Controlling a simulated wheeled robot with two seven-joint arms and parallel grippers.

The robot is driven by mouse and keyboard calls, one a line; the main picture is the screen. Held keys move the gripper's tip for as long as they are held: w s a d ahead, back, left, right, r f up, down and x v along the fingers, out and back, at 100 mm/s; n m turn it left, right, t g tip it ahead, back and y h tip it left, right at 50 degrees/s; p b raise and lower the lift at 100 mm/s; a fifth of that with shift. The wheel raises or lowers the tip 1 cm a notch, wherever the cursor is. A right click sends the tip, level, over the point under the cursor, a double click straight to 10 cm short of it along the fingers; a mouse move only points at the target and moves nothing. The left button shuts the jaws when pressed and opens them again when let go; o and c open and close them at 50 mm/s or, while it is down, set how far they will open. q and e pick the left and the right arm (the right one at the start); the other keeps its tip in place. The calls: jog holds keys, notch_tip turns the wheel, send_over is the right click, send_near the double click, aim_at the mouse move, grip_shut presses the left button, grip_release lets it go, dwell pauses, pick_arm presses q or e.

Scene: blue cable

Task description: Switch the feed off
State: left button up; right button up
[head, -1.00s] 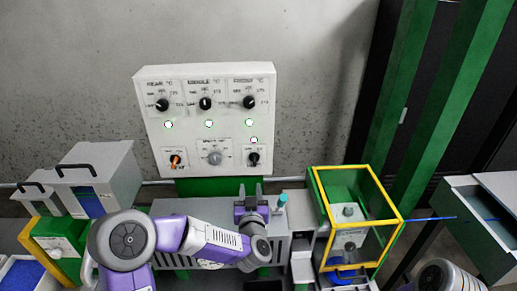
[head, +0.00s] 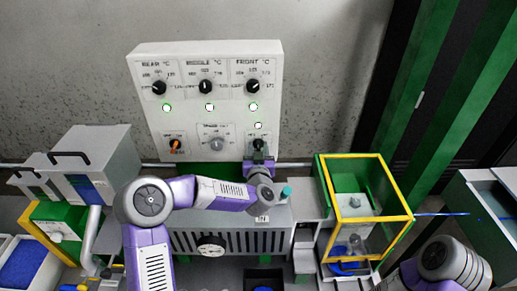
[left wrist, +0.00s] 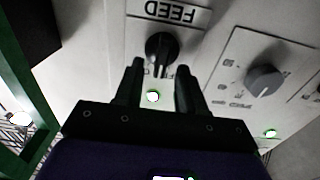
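The white control panel (head: 190,125) stands against the wall. Its black feed knob (head: 258,145) is at the lower right, mostly covered by my left gripper (head: 258,160) in the head view. In the left wrist view, upside down, the feed knob (left wrist: 162,48) sits beside the FEED label (left wrist: 170,12). My left gripper (left wrist: 159,70) is open, its two fingertips just short of the knob, one on either side; contact cannot be told. The feed lamp (left wrist: 152,96) shows lit between the fingers, and also in the head view (head: 258,125). My right gripper is not in view.
The grey speed knob (left wrist: 264,80) is close beside the feed knob. An orange knob (head: 175,146) and three temperature knobs share the panel. A yellow-framed box (head: 365,156) stands right, with the blue cable (head: 445,214) beyond it. Grey bins (head: 100,160) stand left.

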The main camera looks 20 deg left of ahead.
pick_arm(q)
jog(key=shift+w, duration=0.1)
jog(key=shift+c, duration=0.3)
grip_shut()
jog(key=shift+a+f+n+b, duration=0.1)
jog(key=shift+a+n+b, duration=0.1)
jog(key=shift+n+b, duration=1.4)
jog(key=shift+a+n+b, duration=0.2)
jog(key=shift+n+b, duration=1.2)
jog(key=shift+b, duration=0.25)
jog(key=shift+o, duration=0.3)
grip_release()
